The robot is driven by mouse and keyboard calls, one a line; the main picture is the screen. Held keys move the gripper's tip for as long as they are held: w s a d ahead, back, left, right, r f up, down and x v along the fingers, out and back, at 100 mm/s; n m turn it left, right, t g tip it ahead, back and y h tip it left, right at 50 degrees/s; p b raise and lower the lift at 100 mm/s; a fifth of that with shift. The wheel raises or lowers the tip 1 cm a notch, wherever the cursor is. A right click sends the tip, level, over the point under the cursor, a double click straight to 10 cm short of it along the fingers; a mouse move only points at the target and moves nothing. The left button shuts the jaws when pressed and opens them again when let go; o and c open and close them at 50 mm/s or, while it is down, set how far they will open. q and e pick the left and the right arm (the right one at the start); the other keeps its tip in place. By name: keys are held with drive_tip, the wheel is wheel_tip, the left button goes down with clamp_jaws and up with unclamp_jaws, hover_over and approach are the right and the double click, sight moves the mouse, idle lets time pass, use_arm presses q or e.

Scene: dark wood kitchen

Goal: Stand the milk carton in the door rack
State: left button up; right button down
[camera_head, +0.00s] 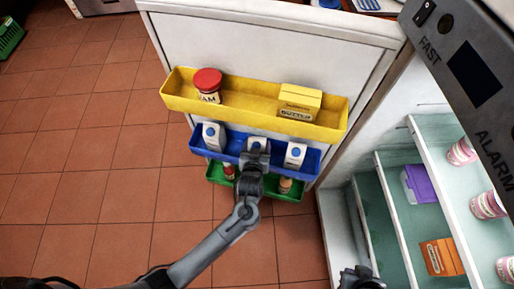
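Several racks hang on the open fridge door. In the blue rack (227,151), one white milk carton (213,136) with a blue round mark stands at the left and another (295,154) at the right. A third white carton (257,144) shows in the middle, just beyond my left gripper (254,160). The gripper hides its lower part, so I cannot tell whether the fingers close on it or whether it rests on the rack floor. My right gripper (361,279) is at the bottom edge, partly cut off; its fingers are unclear.
The yellow rack (245,112) above holds a red-lidded jar (208,85) and a butter box (299,102). The green rack (258,191) below holds small bottles. Fridge shelves at right hold several tubs, a purple box (419,184) and an orange box (441,256).

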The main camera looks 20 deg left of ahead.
use_arm(q)
drive_tip(key=shift+w+r, duration=0.15)
drive_tip(key=shift+r, duration=0.05)
drive_tip(key=shift+f, duration=0.2)
drive_tip(key=o, duration=1.5)
drive_tip(key=p+v, duration=0.5)
drive_tip(key=v, duration=0.7)
drive_tip(key=s+a+r+m+g+h, duration=0.1)
drive_tip(key=s+a+g, duration=0.1)
drive_tip(key=s, duration=0.4)
drive_tip(key=s+a+r+m+g+h, duration=0.1)
drive_tip(key=s+a+m+g, duration=0.1)
drive_tip(key=s, duration=0.4)
drive_tip(key=s+a+r+m+g+h, duration=0.1)
drive_tip(key=s+a+r+m+g, duration=0.1)
drive_tip(key=s+a+g, duration=0.2)
drive_tip(key=shift+s+a+r+g+h, duration=0.15)
drive_tip(key=shift+s+g+h, duration=0.15)
drive_tip(key=shift+s+g, duration=0.6)
